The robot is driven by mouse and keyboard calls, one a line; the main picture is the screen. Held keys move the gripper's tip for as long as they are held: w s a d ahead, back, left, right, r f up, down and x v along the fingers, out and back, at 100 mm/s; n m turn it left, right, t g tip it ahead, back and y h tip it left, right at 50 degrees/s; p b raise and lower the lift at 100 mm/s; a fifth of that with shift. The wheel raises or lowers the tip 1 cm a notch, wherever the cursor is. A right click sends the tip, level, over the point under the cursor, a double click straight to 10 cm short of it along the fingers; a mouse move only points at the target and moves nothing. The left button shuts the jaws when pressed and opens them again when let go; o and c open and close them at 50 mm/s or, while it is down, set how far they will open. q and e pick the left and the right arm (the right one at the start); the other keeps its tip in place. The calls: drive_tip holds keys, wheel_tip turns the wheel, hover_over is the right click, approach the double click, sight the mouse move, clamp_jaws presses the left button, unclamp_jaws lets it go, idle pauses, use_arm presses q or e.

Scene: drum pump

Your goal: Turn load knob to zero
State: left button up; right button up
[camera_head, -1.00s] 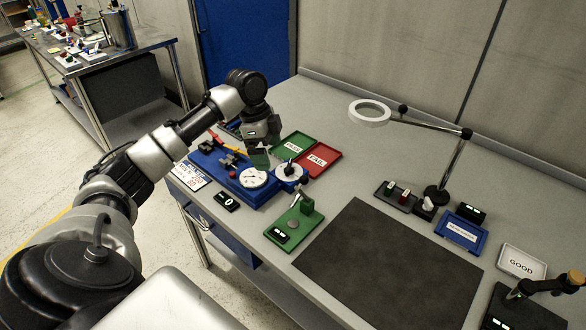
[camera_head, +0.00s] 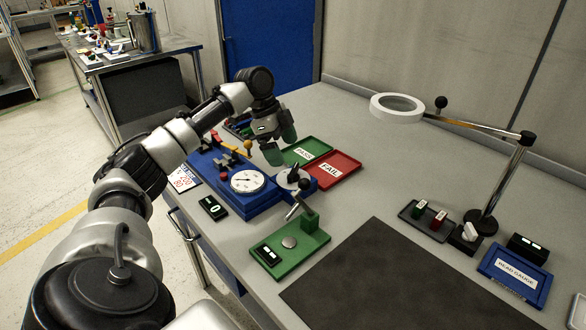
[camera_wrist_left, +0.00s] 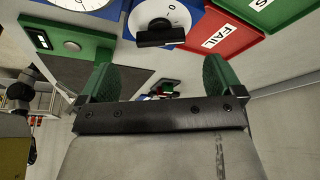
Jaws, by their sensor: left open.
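The load knob (camera_head: 294,174) is a black handle on a round white dial, at the right end of a blue device (camera_head: 258,205). A round white gauge (camera_head: 247,181) with a thin needle sits to its left. The wrist view shows the knob (camera_wrist_left: 160,34) from close up, its bar lying across the picture, with a 0 mark on the dial above it. My left gripper (camera_head: 281,142) has green fingers and is open and empty. It is above and behind the knob, apart from it. In the wrist view the fingers (camera_wrist_left: 160,80) are spread wide below the knob. My right gripper is out of view.
Green PASS (camera_head: 304,151) and red FAIL (camera_head: 333,171) trays lie just behind the knob. A green stand (camera_head: 290,246) is in front, and a small black display (camera_head: 213,207) is front left. A magnifier lamp (camera_head: 398,105) stands to the right. The dark mat (camera_head: 390,285) is bare.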

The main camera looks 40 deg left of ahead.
sight(293, 169)
use_arm(q)
drive_tip(key=x, duration=0.6)
drive_tip(key=shift+f, duration=0.2)
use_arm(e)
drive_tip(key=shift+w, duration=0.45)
use_arm(q)
drive_tip(key=shift+c, duration=0.3)
